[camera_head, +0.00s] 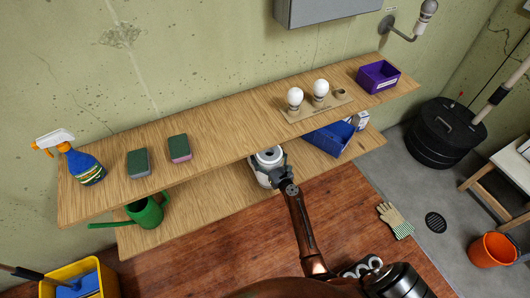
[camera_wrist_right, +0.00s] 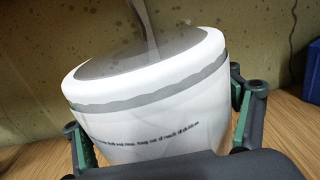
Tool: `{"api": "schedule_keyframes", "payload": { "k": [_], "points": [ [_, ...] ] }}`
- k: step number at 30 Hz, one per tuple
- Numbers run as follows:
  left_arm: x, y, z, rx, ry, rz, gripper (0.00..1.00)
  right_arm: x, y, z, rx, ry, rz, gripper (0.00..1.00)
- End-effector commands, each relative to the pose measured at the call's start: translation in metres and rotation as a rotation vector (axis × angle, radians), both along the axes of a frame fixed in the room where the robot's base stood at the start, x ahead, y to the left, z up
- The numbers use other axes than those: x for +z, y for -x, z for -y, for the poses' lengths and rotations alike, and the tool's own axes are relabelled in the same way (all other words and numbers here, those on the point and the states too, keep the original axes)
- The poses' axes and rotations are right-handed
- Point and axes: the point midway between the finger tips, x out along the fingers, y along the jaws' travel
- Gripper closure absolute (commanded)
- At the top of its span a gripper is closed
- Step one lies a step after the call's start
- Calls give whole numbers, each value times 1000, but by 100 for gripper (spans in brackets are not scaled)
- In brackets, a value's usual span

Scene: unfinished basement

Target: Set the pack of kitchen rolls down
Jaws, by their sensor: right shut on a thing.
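The pack of kitchen rolls (camera_head: 265,154) is white with a grey top and a grey band. It is at the lower shelf, partly covered by the upper shelf's edge and my gripper. My right gripper (camera_head: 274,170) is shut on it. In the right wrist view the pack (camera_wrist_right: 150,100) fills the middle, with a finger on each side and small printed text on its front. Its base is hidden there, so I cannot tell whether it touches the shelf. My left gripper is not in view.
The upper shelf (camera_head: 225,130) overhangs the lower shelf (camera_head: 205,208). On the lower shelf, a blue bin (camera_head: 328,140) stands right of the pack and a green watering can (camera_head: 145,213) far left. Bare lower shelf lies between can and pack. The upper shelf holds bulbs (camera_head: 320,89) and sponges (camera_head: 179,148).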

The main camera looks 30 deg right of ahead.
Motion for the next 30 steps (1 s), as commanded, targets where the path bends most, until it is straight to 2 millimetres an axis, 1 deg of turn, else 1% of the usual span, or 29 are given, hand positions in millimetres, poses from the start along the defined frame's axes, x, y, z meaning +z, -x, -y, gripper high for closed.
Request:
{"api": "schedule_keyframes", "payload": {
  "k": [1, 8, 16, 19, 22, 25, 30],
  "points": [
    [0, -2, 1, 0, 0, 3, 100, 0, 0, 1, -1, 0, 0, 17],
    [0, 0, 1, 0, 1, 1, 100, 0, 1, 2, -3, 0, 0, 1],
    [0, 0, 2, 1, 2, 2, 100, 0, 2, 3, -4, 0, 0, 1],
    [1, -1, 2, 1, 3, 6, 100, 0, 7, 3, -4, 0, -1, 1],
    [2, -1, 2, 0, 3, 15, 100, 0, 19, 3, -5, 0, -1, 1],
    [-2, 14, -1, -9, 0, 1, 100, 1, 38, 1, -5, -1, -2, 1],
    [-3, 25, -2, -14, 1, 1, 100, 1, 75, 0, -6, 0, -1, 1]
  ]
}}
